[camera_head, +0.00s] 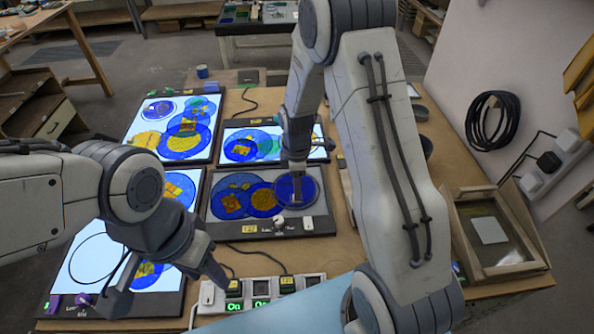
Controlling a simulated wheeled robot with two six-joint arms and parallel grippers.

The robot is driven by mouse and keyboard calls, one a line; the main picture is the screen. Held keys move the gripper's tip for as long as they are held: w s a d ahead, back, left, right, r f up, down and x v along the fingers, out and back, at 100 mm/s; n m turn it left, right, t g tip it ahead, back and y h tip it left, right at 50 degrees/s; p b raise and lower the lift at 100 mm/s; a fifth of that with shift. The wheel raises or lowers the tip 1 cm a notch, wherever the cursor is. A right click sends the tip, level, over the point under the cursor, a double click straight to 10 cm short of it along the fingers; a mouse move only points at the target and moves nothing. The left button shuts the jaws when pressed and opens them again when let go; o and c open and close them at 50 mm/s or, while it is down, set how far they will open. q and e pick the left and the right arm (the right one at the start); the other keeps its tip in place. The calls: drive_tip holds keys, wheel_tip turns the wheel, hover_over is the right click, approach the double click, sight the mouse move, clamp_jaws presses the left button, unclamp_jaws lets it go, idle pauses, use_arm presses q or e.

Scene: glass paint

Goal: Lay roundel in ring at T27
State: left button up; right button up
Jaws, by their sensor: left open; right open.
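A dark panel (215,217), unlit, lies in the middle of the bench, with a yellow tag at its front edge that is too small to read surely. A plain blue roundel (308,194) lies at its right, with a pale rim around it; I cannot tell whether it sits fully in a ring. My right gripper (296,202) is open and points down over this roundel, hiding part of it; contact cannot be told. Patterned blue roundels (232,203) lie to its left. My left gripper (168,284) is open, low over the front left, apart from that roundel.
Lit panels with coloured discs lie at back left (132,128), back middle (228,133) and front left (72,275), the last with an empty black ring outline. A switch strip (288,284) lies in front. A wooden frame (457,222) stands at right.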

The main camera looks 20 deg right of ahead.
drive_tip(key=s+a+r+m+b, duration=0.1)
drive_tip(key=s+a+r, duration=0.15)
drive_tip(key=r, duration=0.35)
drive_tip(key=s+a+r, duration=0.1)
drive_tip(key=a+r, duration=0.2)
drive_tip(key=r, duration=0.2)
drive_tip(key=s+a+r+m, duration=0.2)
drive_tip(key=s+a+m, duration=0.1)
drive_tip(key=s, duration=0.7)
drive_tip(key=s+a+r+m+y, duration=0.1)
drive_tip(key=s+a+r+m, duration=0.2)
drive_tip(key=s, duration=0.8)
drive_tip(key=a, duration=0.2)
drive_tip(key=shift+s+a+r+m, duration=0.2)
drive_tip(key=shift+a+m, duration=0.1)
drive_tip(key=shift+a, duration=0.1)
